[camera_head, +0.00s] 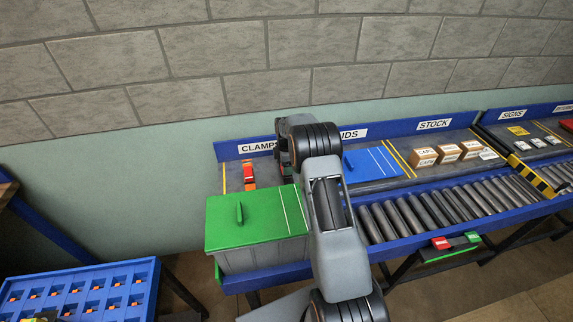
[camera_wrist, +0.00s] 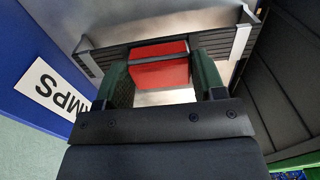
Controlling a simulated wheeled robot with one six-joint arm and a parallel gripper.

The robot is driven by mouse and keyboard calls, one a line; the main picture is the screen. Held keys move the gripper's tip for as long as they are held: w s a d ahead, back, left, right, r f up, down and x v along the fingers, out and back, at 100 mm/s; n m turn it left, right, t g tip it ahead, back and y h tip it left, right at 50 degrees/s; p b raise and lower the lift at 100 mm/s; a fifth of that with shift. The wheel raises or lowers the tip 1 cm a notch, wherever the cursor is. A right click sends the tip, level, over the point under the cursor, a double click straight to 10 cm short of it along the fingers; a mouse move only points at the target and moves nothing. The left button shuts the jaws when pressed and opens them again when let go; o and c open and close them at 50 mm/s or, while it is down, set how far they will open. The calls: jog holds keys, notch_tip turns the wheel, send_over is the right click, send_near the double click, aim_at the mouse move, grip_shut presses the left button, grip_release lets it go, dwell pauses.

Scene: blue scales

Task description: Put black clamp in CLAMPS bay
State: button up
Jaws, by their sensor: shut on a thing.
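My gripper (camera_wrist: 162,70) is shut on the black clamp (camera_wrist: 218,43), a dark ribbed bar with pale metal ends in the wrist view. A red block shows between the two dark green fingers; I cannot tell whether it is part of the clamp. The CLAMPS label (camera_wrist: 58,95) is close on the left there. In the head view the CLAMPS bay (camera_head: 229,180) is at the left end of the bench and my gripper is at its right side. My arm hides most of the gripper and clamp there. I cannot tell whether the clamp touches the bay floor.
A red and orange clamp (camera_head: 249,174) lies in the bay, left of my gripper. A grey box with a green lid (camera_head: 250,222) stands in front. A blue lid (camera_head: 372,163) lies to the right, with brown cartons (camera_head: 447,153) beyond. A roller conveyor (camera_head: 450,205) runs along the front.

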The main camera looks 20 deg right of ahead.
jog(key=o, duration=1.1)
notch_tip(320, 180, up, 12)
jog(key=b, duration=0.2)
jog(key=s+a+r+m+t, duration=0.1)
jog(key=s+a+r+m, duration=0.3)
jog(key=s+r, duration=0.3)
jog(key=s+a+m+t, duration=0.1)
jog(key=s+m, duration=0.3)
jog(key=s, duration=0.4)
jog(key=s+a+r+m+t, duration=0.1)
jog(key=s+a+m, duration=0.3)
jog(key=s, duration=0.4)
jog(key=s+a+m+t, duration=0.1)
jog(key=s+a+m, duration=0.2)
jog(key=s, duration=0.5)
jog(key=shift+s+a+r+m, duration=0.2)
jog(key=shift+s+r+m, duration=0.1)
jog(key=shift+m, duration=0.1)
jog(key=shift+d, duration=0.1)
